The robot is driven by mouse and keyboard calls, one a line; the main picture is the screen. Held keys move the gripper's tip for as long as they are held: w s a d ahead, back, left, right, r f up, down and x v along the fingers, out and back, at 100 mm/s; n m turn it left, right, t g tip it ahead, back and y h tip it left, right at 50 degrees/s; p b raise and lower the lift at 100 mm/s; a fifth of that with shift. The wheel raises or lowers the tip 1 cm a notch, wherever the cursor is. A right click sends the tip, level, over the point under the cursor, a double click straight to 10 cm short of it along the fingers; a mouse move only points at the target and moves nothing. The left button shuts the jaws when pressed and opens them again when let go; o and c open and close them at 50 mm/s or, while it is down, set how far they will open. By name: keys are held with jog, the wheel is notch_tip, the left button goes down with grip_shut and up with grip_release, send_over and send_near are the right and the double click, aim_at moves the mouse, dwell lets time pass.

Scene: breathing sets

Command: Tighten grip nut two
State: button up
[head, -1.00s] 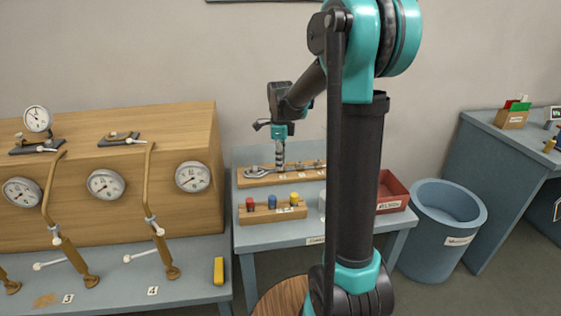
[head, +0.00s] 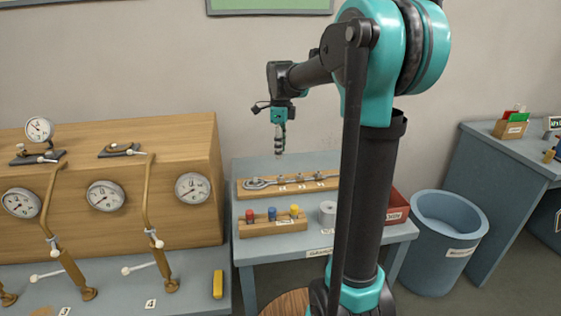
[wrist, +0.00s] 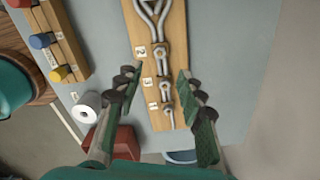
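My gripper (head: 279,140) hangs in the air above the spanner board (head: 245,193), pointing down. In the wrist view its two fingers (wrist: 157,78) are wide apart with nothing between them. I cannot pick out grip nut two.
Beside the board are a peg block (head: 250,230) with red, blue and yellow pegs, a white roll (head: 327,211) and a red bin (head: 397,207). A blue bin (head: 440,270) stands on the floor. A wooden gauge case (head: 190,140) backs the left bench.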

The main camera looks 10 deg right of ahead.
notch_tip(320, 180, up, 2)
jog(key=shift+r, duration=0.1)
